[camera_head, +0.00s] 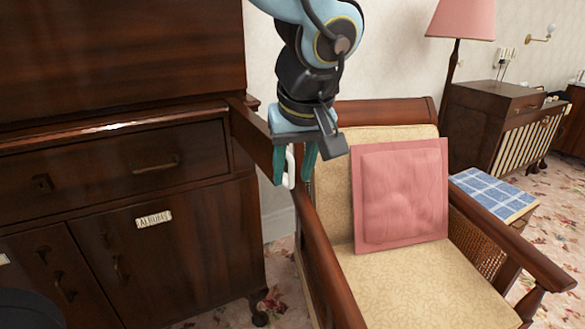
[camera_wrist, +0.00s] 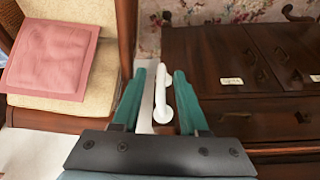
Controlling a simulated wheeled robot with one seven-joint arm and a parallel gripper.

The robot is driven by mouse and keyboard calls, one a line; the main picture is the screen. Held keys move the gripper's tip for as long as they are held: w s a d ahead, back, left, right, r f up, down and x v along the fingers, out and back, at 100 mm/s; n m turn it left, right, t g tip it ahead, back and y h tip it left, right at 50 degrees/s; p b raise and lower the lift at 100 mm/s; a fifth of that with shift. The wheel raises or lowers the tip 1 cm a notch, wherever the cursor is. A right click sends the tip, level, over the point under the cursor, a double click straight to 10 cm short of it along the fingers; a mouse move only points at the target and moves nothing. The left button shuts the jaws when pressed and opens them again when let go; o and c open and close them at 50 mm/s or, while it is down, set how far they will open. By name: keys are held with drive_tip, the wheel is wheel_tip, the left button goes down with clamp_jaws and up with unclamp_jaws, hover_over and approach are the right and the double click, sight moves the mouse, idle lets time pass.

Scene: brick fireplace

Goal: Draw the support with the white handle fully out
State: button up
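The white handle (camera_head: 290,167) is a slim upright pull in the head view, at the outer end of a dark wooden support (camera_head: 250,132) that juts from the upper right of the cabinet. My gripper (camera_head: 294,170) is at the handle, with one green finger on each side of it. In the wrist view the handle (camera_wrist: 163,98) lies between the two fingers of my gripper (camera_wrist: 161,76), with a gap on both sides. The fingers are open and not closed on it. The support behind the handle is hard to make out in the wrist view.
The dark cabinet (camera_head: 150,240) with drawers and a label fills the left. A wooden armchair (camera_head: 335,275) with a pink cushion (camera_head: 400,195) stands close on the right, its arm just below my gripper. A narrow strip of flowered carpet (camera_head: 285,270) shows between them.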

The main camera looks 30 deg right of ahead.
drive_tip(key=v, duration=1)
drive_tip(key=shift+s+r, duration=0.15)
drive_tip(key=shift+r, duration=0.2)
drive_tip(key=w+a+f+g+y+p, duration=0.15)
drive_tip(key=w+a+f+p, duration=0.4)
drive_tip(key=w+a, duration=0.75)
drive_tip(key=w+a+f+n+p, duration=0.1)
drive_tip(key=w+a+f, duration=0.2)
drive_tip(key=a, duration=0.6)
drive_tip(key=w+a+f+n+g+p, duration=0.1)
drive_tip(key=w+a+f+p, duration=0.1)
drive_tip(key=a, duration=0.7)
drive_tip(key=shift+w+a+f, duration=0.2)
drive_tip(key=shift+w+f, duration=0.6)
drive_tip(key=shift+w, duration=0.15)
